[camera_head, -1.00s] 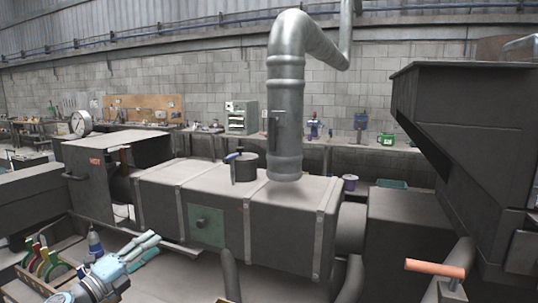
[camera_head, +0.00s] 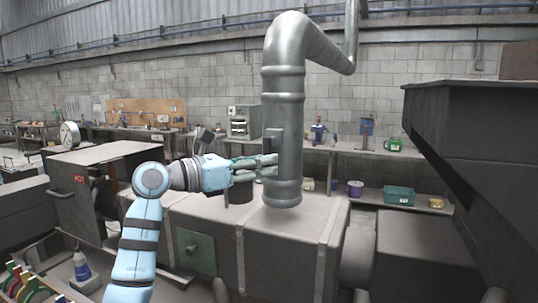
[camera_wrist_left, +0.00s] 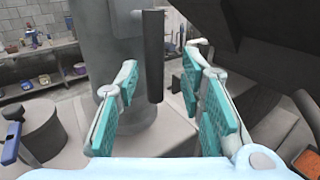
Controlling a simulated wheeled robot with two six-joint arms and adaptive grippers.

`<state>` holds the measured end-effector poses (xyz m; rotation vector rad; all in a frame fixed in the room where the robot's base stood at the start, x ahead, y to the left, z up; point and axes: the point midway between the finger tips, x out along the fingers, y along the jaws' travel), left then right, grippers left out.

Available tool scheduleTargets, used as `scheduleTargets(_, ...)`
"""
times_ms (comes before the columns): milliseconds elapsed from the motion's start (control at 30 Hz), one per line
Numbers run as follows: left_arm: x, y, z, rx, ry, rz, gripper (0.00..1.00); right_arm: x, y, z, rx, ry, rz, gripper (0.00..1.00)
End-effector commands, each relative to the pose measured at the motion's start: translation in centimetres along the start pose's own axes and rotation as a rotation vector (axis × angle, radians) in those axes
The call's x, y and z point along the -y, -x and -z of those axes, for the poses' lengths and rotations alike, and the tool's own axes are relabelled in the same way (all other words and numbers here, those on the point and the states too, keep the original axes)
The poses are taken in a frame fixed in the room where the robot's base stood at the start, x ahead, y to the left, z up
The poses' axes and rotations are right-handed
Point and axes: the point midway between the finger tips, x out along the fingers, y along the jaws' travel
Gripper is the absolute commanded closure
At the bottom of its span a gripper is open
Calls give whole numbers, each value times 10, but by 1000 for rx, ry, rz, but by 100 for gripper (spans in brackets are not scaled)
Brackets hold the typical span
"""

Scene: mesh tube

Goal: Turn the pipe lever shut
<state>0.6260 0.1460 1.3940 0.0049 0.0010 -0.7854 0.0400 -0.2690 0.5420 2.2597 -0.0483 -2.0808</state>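The large grey metal pipe (camera_head: 284,105) rises from the long dark box-shaped duct and bends back at the top. The pipe lever, a dark upright bar (camera_head: 272,137), is on the pipe's side, its lower part behind my fingers in the head view. My left gripper (camera_head: 272,166) is beside the pipe at the lever's lower end. In the left wrist view the lever (camera_wrist_left: 153,58) hangs upright between the open teal-padded fingers (camera_wrist_left: 158,78), with gaps on both sides. Contact is not visible. My right gripper is in no view.
A dark pot (camera_head: 241,190) stands on the duct (camera_head: 285,225) under my left gripper; its blue handle (camera_wrist_left: 11,143) shows in the left wrist view. A dark hood (camera_head: 470,140) juts out at right. A workbench with green bins (camera_head: 398,195) is behind.

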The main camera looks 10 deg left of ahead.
Motion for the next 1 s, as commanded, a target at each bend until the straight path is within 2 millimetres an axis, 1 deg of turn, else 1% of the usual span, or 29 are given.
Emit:
scheduleTargets(33,0,-8,-3,1,4,2,64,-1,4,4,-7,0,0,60)
scheduleTargets(100,-1,-17,-2,2,3,-1,64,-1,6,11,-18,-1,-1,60)
scheduleTargets(200,-1,-24,-1,1,1,-3,64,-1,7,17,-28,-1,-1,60)
scheduleTargets(467,-2,-26,0,1,1,-4,64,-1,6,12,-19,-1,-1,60)
scheduleTargets(500,-2,-26,0,1,1,-4,68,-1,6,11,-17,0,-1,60)
scheduleTargets(567,-2,-26,0,1,1,-4,77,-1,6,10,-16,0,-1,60)
scheduleTargets(700,-2,-26,1,1,2,-4,100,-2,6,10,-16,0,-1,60)
scheduleTargets(1000,-2,-25,1,1,2,-5,100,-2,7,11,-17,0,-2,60)
